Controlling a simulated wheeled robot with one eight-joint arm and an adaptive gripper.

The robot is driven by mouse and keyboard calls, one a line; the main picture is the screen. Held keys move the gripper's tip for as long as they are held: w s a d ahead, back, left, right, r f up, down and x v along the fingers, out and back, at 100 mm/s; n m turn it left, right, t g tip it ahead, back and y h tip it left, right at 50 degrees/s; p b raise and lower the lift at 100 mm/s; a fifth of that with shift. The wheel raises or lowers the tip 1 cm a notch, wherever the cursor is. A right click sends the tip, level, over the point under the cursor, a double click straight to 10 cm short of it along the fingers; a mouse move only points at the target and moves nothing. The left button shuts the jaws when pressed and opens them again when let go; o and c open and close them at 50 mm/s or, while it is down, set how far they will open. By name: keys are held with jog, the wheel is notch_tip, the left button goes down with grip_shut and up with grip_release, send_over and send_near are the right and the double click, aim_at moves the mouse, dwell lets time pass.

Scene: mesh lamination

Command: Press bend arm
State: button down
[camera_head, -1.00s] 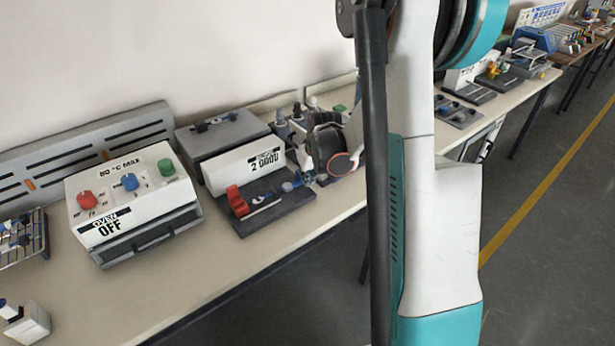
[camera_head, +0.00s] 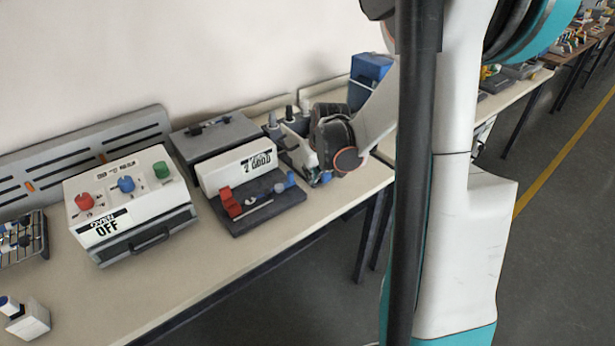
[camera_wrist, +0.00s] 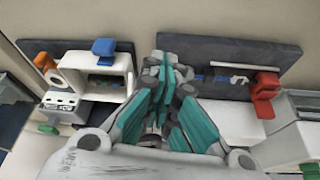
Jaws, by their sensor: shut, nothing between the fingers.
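A bend tester with a white housing (camera_head: 215,178) reads "2 GOOD". In the wrist view the red block (camera_wrist: 265,95) and pale rod (camera_wrist: 231,65) lie right of my gripper (camera_wrist: 163,66). Its teal fingers are together and empty, at the left end of the dark base (camera_wrist: 275,50). They hide part of that end, so I cannot tell whether they touch the arm.
An oven box (camera_head: 150,215) reading "OFF" stands left. In the wrist view a white frame fixture (camera_wrist: 113,65) with a blue knob (camera_wrist: 104,47) stands close left of my gripper. A blue box (camera_head: 368,75) stands at the back. The table's front strip (camera_head: 200,285) is clear.

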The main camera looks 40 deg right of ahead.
jog(key=p+v, duration=0.1)
jog(key=v, duration=0.2)
jog(key=shift+r, duration=0.2)
dwell(0.4)
